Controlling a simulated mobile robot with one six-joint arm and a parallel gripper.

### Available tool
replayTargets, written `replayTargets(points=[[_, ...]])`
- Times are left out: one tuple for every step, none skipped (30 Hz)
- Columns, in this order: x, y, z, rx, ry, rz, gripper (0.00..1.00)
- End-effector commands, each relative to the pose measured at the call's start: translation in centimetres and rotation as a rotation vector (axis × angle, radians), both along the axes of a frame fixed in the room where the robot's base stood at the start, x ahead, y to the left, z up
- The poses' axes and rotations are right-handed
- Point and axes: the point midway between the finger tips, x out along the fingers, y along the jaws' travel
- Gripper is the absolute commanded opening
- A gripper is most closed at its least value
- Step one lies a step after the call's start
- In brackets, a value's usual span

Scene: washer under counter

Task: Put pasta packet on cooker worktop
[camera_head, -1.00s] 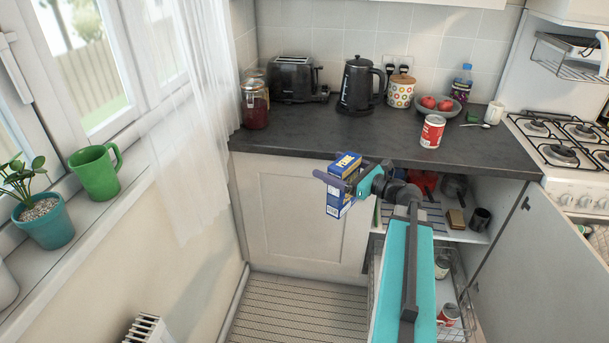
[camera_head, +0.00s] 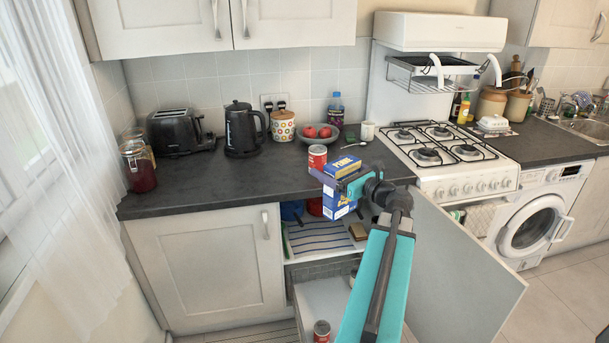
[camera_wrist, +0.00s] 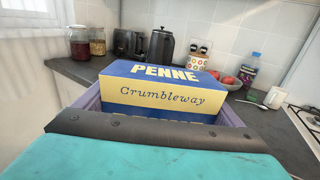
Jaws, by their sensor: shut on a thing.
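The pasta packet (camera_head: 340,182) is a blue and yellow box marked PENNE. My gripper (camera_head: 335,183) is shut on it and holds it in the air in front of the worktop's front edge, near the open cupboard. In the wrist view the pasta packet (camera_wrist: 162,92) fills the middle between the purple jaws. The dark cooker worktop (camera_head: 210,184) runs from the left wall to the white cooker (camera_head: 440,155). The packet hides part of the worktop edge.
A red can (camera_head: 317,157) stands on the worktop just behind the packet. A toaster (camera_head: 178,132), kettle (camera_head: 241,130), patterned canister (camera_head: 283,126) and fruit bowl (camera_head: 318,133) stand along the back. The worktop's front left is clear. An open cupboard door (camera_head: 460,270) juts out at right.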

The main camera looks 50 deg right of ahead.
Motion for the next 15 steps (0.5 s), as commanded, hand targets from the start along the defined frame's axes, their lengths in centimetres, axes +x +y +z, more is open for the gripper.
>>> replayTargets(points=[[-1.5,-1.2,1.1,-0.002,-0.004,-0.031,0.31],[-2.2,-1.8,1.4,-0.002,-0.005,-0.048,0.31],[-3.2,-2.6,1.9,-0.002,-0.006,-0.070,0.31],[-3.9,-3.1,2.2,-0.001,-0.007,-0.085,0.31],[-4.6,-3.7,2.5,-0.001,-0.008,-0.100,0.31],[-5.4,-4.2,2.9,-0.001,-0.009,-0.117,0.31],[-5.9,-4.6,3.1,-0.002,-0.009,-0.128,0.31],[-6.5,-5.0,3.4,-0.002,-0.010,-0.139,0.31],[-7.0,-5.4,3.6,-0.002,-0.011,-0.150,0.31],[-7.4,-5.6,3.7,-0.002,-0.011,-0.158,0.31],[-7.7,-5.8,3.9,-0.002,-0.012,-0.165,0.31],[-8.1,-6.0,4.0,-0.001,-0.012,-0.172,0.31],[-8.3,-6.2,4.0,-0.001,-0.012,-0.176,0.31],[-8.4,-6.2,4.1,-0.001,-0.012,-0.179,0.31],[-8.5,-6.3,4.1,-0.002,-0.013,-0.181,0.31]])
